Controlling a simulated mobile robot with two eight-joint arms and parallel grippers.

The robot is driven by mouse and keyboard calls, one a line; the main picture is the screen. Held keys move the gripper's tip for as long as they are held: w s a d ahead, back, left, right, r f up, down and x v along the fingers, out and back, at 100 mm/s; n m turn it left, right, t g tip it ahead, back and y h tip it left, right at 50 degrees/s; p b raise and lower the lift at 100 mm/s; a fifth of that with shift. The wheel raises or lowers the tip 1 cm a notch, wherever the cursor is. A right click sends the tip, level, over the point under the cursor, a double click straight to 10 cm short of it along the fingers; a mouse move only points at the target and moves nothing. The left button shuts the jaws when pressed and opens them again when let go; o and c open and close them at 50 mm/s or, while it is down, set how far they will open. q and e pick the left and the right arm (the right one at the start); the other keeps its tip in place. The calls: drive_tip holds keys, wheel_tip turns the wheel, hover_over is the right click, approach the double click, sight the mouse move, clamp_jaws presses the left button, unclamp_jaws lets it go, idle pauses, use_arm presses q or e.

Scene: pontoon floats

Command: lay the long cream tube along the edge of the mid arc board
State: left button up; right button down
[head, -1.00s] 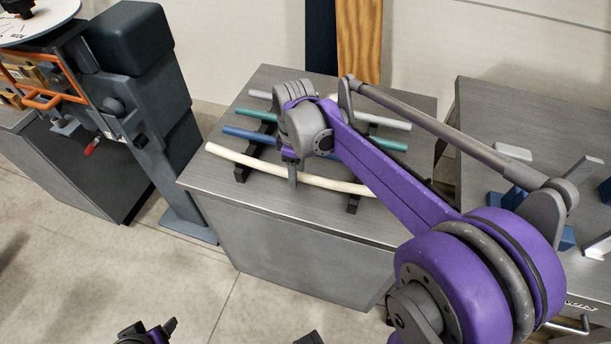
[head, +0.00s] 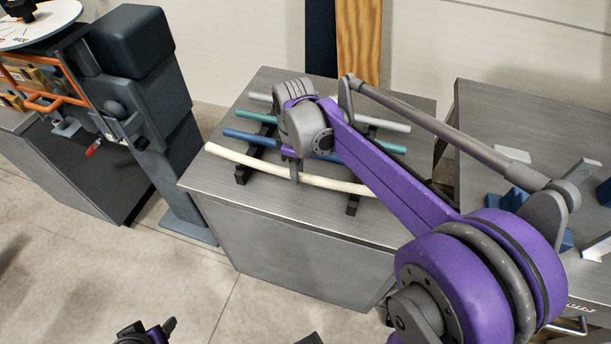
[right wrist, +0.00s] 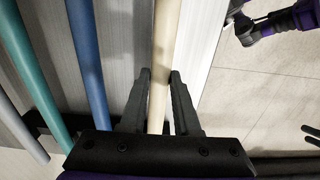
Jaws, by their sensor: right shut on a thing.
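The long cream tube (head: 330,182) is slightly curved and lies across the near side of dark supports on the grey bench. It runs up the middle of the right wrist view (right wrist: 163,60). My right gripper (head: 295,178) is at the tube's middle. Its two fingers (right wrist: 160,80) stand on either side of the tube in the wrist view, shut on it. My left gripper (head: 150,332) is partly in view at the bottom edge of the head view, far from the tube; its opening is unclear. I cannot make out an arc board.
A blue tube (head: 245,136), a teal tube (head: 250,114) and a grey tube (head: 392,126) lie behind the cream one on dark supports (head: 243,173). The grey bench top (head: 225,185) is clear in front. Another bench (head: 500,110) with blue and white parts stands right.

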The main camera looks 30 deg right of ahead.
drive_tip(key=shift+r+p, duration=1.65)
drive_tip(key=shift+r, duration=1.35)
use_arm(q)
drive_tip(key=r, duration=0.1)
drive_tip(key=w+r, duration=0.1)
drive_tip(key=r, duration=0.2)
drive_tip(key=shift+w+r, duration=0.25)
drive_tip(key=shift+r, duration=0.05)
